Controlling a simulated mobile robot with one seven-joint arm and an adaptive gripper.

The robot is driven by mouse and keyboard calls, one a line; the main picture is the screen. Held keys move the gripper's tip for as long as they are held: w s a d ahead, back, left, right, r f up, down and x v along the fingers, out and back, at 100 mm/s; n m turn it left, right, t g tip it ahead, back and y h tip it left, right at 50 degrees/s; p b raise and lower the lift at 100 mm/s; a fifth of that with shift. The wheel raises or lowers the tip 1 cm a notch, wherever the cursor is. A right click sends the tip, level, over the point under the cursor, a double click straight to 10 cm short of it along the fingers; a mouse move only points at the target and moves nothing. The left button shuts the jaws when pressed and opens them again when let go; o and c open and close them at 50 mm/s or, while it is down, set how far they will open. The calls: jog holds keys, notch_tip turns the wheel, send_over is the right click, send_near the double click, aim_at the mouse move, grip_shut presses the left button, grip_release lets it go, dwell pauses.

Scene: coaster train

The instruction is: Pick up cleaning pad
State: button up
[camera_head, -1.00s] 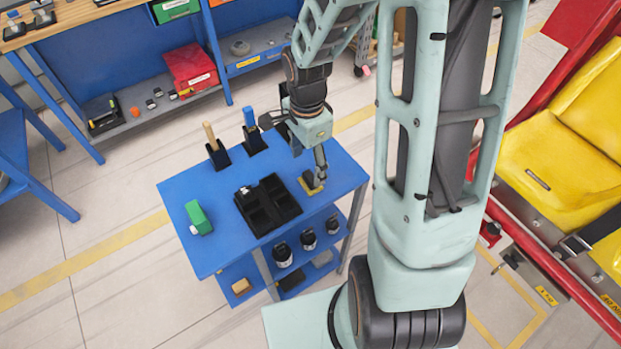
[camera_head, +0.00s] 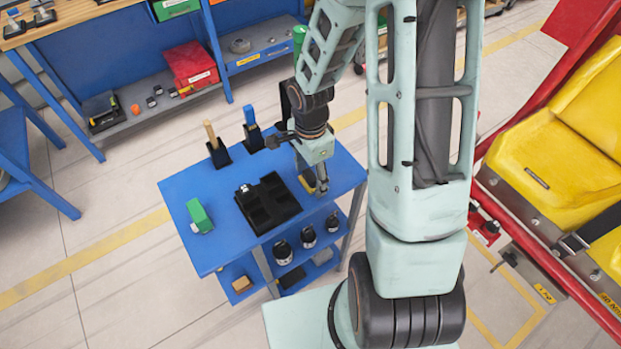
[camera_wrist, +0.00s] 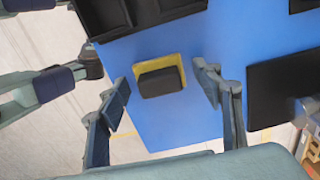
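The cleaning pad is a yellow pad (camera_wrist: 174,61) with a black block-shaped top. It lies on the blue table near the table's edge. In the head view only a small part of the pad (camera_head: 309,179) shows beside my gripper (camera_head: 319,186), which partly hides it. In the wrist view my gripper (camera_wrist: 163,80) is open. Its two fingers stand to the left and right of the pad, with blue table showing in the gaps. Nothing is held. I cannot tell the height of the fingertips above the table.
The blue table (camera_head: 228,183) also bears a black compartment tray (camera_head: 267,204), a green block (camera_head: 199,215) and two black holders with a wooden-handled (camera_head: 211,135) and a blue-handled tool (camera_head: 249,117). Dark jars (camera_head: 283,252) stand on the lower shelf. Yellow seats (camera_head: 545,160) stand at the right.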

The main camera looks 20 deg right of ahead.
aim_at(313, 176)
jog(key=c, duration=1)
jog(key=shift+r+p, duration=0.3)
jog(key=shift+r, duration=0.15)
jog(key=r, duration=0.1)
jog(key=r+p, duration=0.2)
jog(key=shift+s+d+r, duration=0.2)
jog(key=shift+s+r, duration=0.05)
jog(key=shift+r, duration=0.1)
jog(key=shift+s+d+r+p, duration=0.1)
jog(key=shift+s+d+r, duration=1.2)
jog(key=shift+s, duration=0.6)
jog(key=shift+s+d+r+p, duration=0.15)
jog(key=shift+s+d+r, duration=0.8)
jog(key=shift+s+r, duration=0.8)
jog(key=shift+s+d+r+p, duration=0.1)
jog(key=shift+s+d+r, duration=1.05)
jog(key=shift+s, duration=0.95)
